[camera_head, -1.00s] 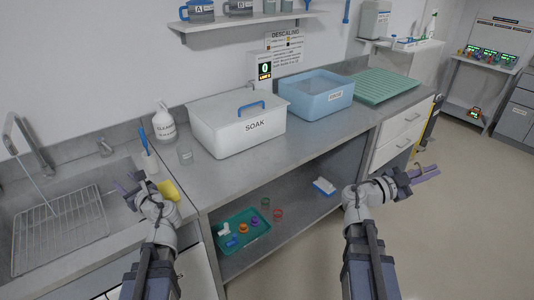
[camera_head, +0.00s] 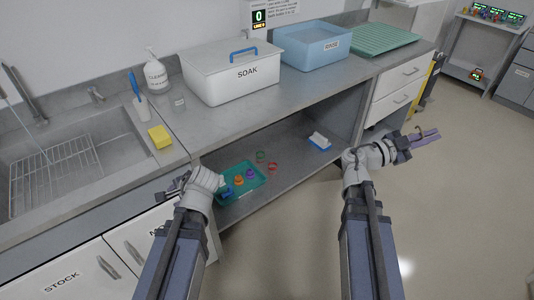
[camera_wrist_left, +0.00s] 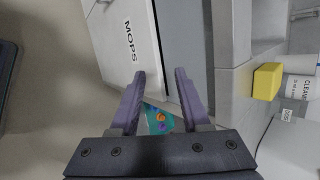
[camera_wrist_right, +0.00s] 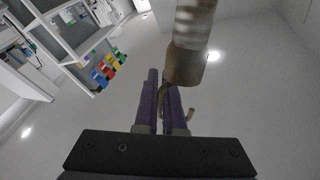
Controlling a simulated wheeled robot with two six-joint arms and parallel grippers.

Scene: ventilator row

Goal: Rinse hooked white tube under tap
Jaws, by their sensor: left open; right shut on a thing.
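My right gripper (camera_head: 424,134) is held over the open floor at the right, shut on a small pale hooked tube (camera_head: 417,130). The tube looks brownish there, in shade. My left gripper (camera_head: 170,189) is open and empty in front of the counter, left of the teal tray. A tall grey pipe (camera_head: 22,88) and a small fitting (camera_head: 96,95) stand behind the sink (camera_head: 128,125); which is the tap is unclear.
The teal tray (camera_head: 256,196) on the lower shelf holds several coloured parts. A yellow sponge (camera_head: 160,136) lies by the sink. The SOAK tub (camera_head: 232,88), RINSE tub (camera_head: 310,52) and green rack (camera_head: 372,41) line the counter. A wire rack (camera_head: 50,170) sits in the sink.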

